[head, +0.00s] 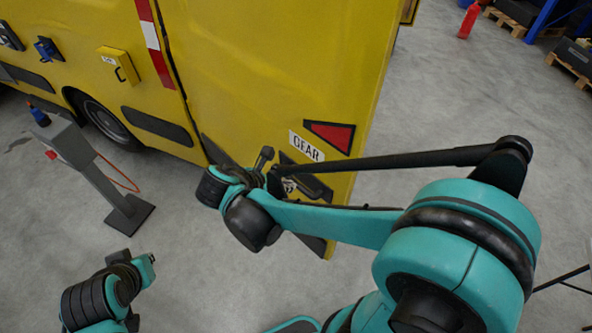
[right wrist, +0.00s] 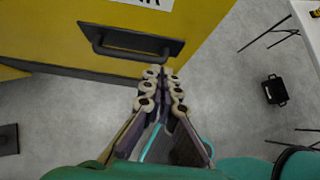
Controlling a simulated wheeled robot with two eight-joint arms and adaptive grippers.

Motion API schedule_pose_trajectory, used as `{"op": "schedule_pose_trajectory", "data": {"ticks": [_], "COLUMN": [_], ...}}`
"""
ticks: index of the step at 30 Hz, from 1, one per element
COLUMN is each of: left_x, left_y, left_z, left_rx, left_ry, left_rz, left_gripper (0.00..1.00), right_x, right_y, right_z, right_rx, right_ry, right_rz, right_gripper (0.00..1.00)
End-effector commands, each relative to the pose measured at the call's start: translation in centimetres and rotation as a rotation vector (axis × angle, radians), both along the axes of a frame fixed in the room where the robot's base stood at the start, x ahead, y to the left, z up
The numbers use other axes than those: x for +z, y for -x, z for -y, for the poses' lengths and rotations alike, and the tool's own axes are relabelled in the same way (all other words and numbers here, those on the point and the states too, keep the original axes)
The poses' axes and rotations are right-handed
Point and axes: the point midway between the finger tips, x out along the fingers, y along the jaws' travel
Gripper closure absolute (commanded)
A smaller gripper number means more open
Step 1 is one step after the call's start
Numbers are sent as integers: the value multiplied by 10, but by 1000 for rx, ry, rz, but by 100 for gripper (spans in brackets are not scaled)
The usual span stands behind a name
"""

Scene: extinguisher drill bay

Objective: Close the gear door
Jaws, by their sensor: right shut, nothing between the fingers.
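The gear door (head: 285,70) is a large yellow panel on the yellow van, with a GEAR label (head: 307,146) and a red triangle low down. A dark gap runs along its left edge; how far it stands open is hard to tell. Its black handle (right wrist: 125,43) sits on a dark plate in the right wrist view. My right gripper (right wrist: 162,73) is shut and empty, its fingertips just below and right of the handle, apparently apart from it. In the head view the right gripper (head: 267,163) is low in front of the door. My left gripper (head: 146,262) is low left, its fingers unclear.
A grey pedestal (head: 90,170) with an orange cable stands on the left, near the van wheel (head: 108,122). A small yellow box (head: 117,66) is on the van side. A red extinguisher (head: 468,20) and pallets stand far right.

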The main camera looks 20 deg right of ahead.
Motion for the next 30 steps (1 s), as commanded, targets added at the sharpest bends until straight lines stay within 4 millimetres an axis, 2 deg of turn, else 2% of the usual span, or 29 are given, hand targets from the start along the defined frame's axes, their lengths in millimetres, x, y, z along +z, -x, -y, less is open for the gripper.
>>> {"op": "schedule_pose_trajectory", "data": {"ticks": [5, 18, 24, 30], "left_x": [-1, -14, -10, -9], "left_y": [0, 0, 0, 0], "left_z": [0, 0, 0, 0], "left_rx": [0, 0, 0, 0], "left_ry": [0, 0, 0, 0], "left_rz": [0, 0, 0, 0], "left_gripper": [100, 100, 100, 100], "right_x": [-8, -71, -69, -69], "right_y": [-3, -25, -34, -38], "right_z": [8, 67, 94, 103], "right_rx": [14, 11, 11, 13], "right_ry": [22, 19, 18, 18], "right_rz": [-19, -16, -15, -15], "right_gripper": [100, 100, 100, 100]}}
